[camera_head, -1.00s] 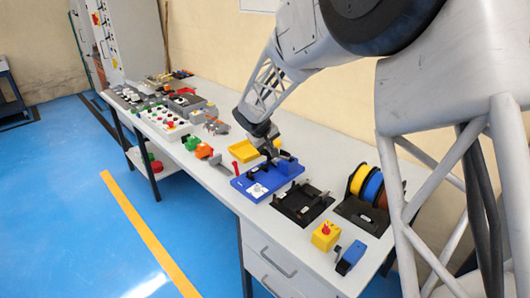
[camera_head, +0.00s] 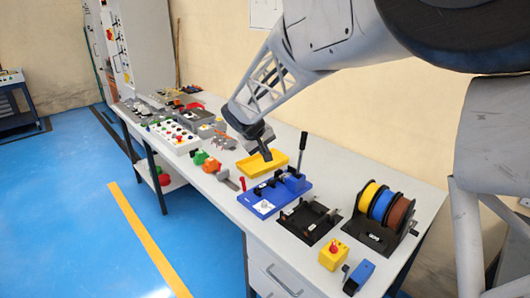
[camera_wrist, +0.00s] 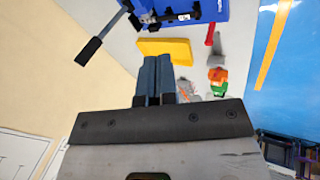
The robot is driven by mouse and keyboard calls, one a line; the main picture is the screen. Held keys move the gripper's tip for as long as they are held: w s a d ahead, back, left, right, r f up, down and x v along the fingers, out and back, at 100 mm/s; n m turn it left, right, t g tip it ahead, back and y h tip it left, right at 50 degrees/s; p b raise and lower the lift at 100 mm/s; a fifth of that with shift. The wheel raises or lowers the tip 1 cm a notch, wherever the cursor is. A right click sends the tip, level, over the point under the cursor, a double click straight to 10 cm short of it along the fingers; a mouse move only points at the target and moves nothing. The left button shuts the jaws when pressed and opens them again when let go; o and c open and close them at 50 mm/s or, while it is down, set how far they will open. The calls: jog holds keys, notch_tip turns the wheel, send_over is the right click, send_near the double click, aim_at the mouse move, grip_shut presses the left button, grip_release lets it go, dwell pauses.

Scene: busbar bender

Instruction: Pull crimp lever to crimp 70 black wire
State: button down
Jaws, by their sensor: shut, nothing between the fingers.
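The blue crimping tool (camera_head: 284,197) sits on the bench, with a flat blue base and a raised block at its right. Its crimp lever (camera_head: 303,147) has a black grip and stands almost upright. In the wrist view the lever's grip (camera_wrist: 88,51) is at the upper left and the blue base (camera_wrist: 212,10) is at the top. My gripper (camera_head: 266,155) is above the bench, left of the lever and apart from it. Its fingers are together and empty in the wrist view (camera_wrist: 158,62). I cannot make out a black wire.
A yellow tray (camera_head: 250,168) lies behind the tool. A black fixture (camera_head: 308,221) is in front of it, with yellow, blue and brown spools (camera_head: 383,203) to the right. A yellow box with a red button (camera_head: 333,255) and a blue-black tool (camera_head: 358,277) are near the front edge.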

jog(key=s+d+r+m+g, duration=0.1)
jog(key=s+d+r+m, duration=0.15)
jog(key=s+d, duration=0.65)
jog(key=s+d+r+m, duration=0.1)
jog(key=s+d+r, duration=0.4)
jog(key=s, duration=0.5)
jog(key=s+d+f+m+y, duration=0.1)
jog(key=s+d, duration=0.3)
jog(key=s, duration=0.8)
jog(key=s+d+f+m+y, duration=0.2)
jog(key=s+d+f, duration=0.1)
jog(key=s, duration=0.9)
jog(key=shift+d+g, duration=0.4)
jog(key=shift+d, duration=0.2)
jog(key=shift+r, duration=0.1)
